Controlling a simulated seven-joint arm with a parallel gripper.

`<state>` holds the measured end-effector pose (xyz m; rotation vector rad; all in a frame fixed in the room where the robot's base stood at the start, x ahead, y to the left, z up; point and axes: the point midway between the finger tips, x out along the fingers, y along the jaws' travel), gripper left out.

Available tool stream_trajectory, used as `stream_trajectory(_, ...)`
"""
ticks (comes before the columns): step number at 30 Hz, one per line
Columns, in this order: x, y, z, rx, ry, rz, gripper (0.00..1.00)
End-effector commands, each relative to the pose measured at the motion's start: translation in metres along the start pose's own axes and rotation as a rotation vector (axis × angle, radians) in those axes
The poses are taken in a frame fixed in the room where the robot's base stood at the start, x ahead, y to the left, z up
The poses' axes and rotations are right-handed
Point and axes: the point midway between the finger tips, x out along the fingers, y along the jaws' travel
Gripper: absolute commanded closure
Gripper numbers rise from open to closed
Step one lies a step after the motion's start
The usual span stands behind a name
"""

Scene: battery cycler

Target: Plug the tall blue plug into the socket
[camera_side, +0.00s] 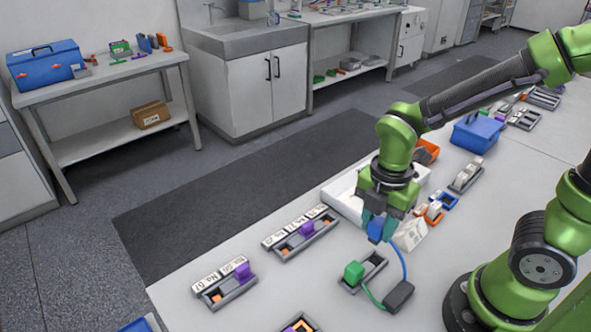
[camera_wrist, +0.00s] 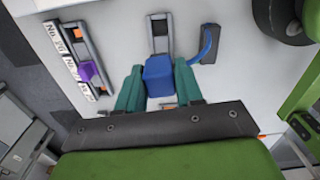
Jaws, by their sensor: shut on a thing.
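The tall blue plug (camera_side: 376,231) is held upright in my gripper (camera_side: 378,222), whose teal fingers are shut on its two sides. In the wrist view the blue plug (camera_wrist: 158,76) sits between both fingers. A grey rack (camera_side: 375,263) lies on the table below the plug, with a green plug (camera_side: 353,271) at its near left end. The blue plug appears above the rack; I cannot tell whether it touches. The wrist view shows the rack (camera_wrist: 159,44) running beneath the plug, which hides part of it. A small orange part shows beside the plug's lower edge there.
Blue and green cables run to a dark box (camera_side: 398,296) on the table. Two racks with purple plugs (camera_side: 306,229) (camera_side: 242,271) and labels lie to the left. A white tray (camera_side: 338,199) stands behind my gripper, and a white block (camera_side: 410,235) to its right.

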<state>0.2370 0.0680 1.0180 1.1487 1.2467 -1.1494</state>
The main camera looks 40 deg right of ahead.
Motion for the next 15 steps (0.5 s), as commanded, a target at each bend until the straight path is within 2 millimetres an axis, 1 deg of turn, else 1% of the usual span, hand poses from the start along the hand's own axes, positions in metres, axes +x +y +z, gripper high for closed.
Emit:
stream_trajectory(5, 0.007, 0.042, -0.05, -0.108, 0.001, -0.003, 0.95)
stream_trajectory(8, 0.013, 0.071, -0.088, -0.142, 0.0, -0.003, 0.95)
stream_trajectory(9, 0.015, 0.081, -0.105, -0.148, 0.0, -0.004, 0.95)
stream_trajectory(11, 0.019, 0.096, -0.131, -0.153, 0.0, -0.003, 0.95)
stream_trajectory(12, 0.022, 0.105, -0.148, -0.153, 0.0, -0.003, 0.95)
stream_trajectory(15, 0.029, 0.123, -0.188, -0.141, 0.0, -0.002, 0.95)
